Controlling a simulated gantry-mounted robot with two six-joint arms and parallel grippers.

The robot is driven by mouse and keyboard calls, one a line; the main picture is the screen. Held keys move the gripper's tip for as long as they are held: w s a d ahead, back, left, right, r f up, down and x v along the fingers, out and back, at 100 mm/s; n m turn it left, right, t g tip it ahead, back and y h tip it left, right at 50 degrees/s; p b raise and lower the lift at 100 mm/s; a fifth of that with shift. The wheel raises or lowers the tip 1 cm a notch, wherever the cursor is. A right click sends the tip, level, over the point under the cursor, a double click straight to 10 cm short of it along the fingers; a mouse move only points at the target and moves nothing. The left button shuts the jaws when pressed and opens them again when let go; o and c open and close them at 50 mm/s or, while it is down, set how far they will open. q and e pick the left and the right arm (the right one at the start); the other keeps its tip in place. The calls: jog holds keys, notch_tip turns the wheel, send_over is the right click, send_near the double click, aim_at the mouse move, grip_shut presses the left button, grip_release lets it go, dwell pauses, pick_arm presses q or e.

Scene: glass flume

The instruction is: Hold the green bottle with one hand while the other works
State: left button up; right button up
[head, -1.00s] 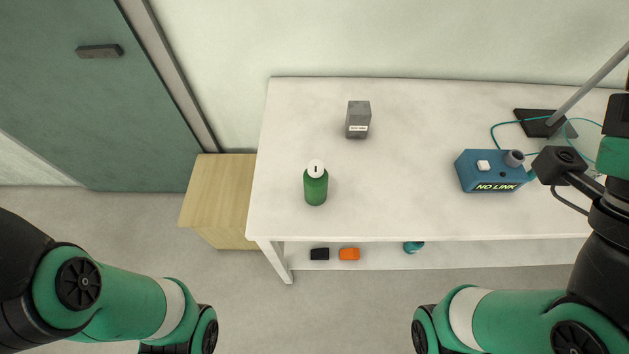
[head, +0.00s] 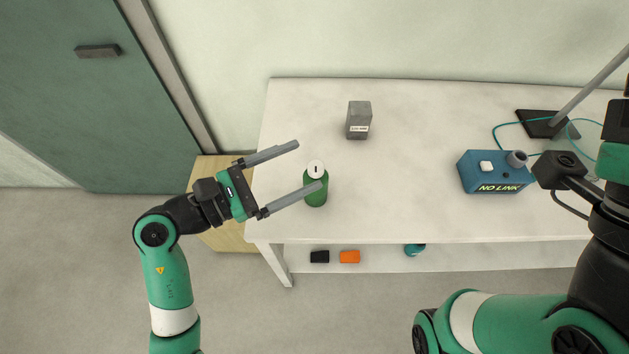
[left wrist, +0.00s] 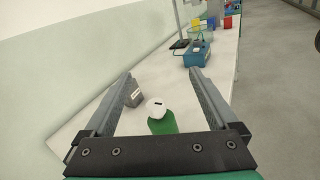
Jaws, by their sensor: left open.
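The green bottle (head: 316,190) with a white cap stands upright near the left end of the white table (head: 400,215). My left gripper (head: 311,164) is open, its fingers reaching in from the left over the table's left edge. In the head view the lower finger overlaps the bottle's left side; contact cannot be told. In the left wrist view the bottle (left wrist: 162,120) shows between the two open fingers (left wrist: 160,78), close to the gripper's base.
A grey labelled box (head: 359,120) stands behind the bottle. A blue box reading "NO LINK" (head: 495,173) and a black stand base (head: 542,124) with a cable are at the right. Black (head: 319,256) and orange (head: 349,256) items lie on the lower shelf. The table's middle is clear.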

aim_at(308, 196)
pick_arm(q)
jog(key=a+f+n+y, duration=0.1)
jog(key=f, duration=0.4)
jog(key=a+f+n+y, duration=0.1)
jog(key=a+f, duration=0.1)
jog(key=f, duration=0.3)
jog(key=a+f+n+y, duration=0.1)
jog(key=f, duration=0.4)
jog(key=shift+s+a+b, duration=0.25)
jog(key=shift+a+b, duration=0.15)
jog(key=shift+a+f, duration=0.1)
jog(key=shift+a, duration=0.1)
jog(key=b+x, duration=0.2)
jog(key=x, duration=0.1)
jog(key=b+x, duration=0.1)
jog(key=x, duration=0.2)
jog(key=b+x, duration=0.2)
jog(key=x, duration=0.1)
jog(key=shift+a+f+b, duration=0.1)
jog(key=shift+f+b, duration=0.2)
jog(key=shift+b, duration=0.05)
jog(key=shift+w+d, duration=0.35)
jog(key=shift+d, duration=0.15)
pick_arm(e)
notch_tip(308, 196, down, 7)
pick_arm(q)
jog(key=c, duration=0.8)
jog(key=shift+c, duration=0.2)
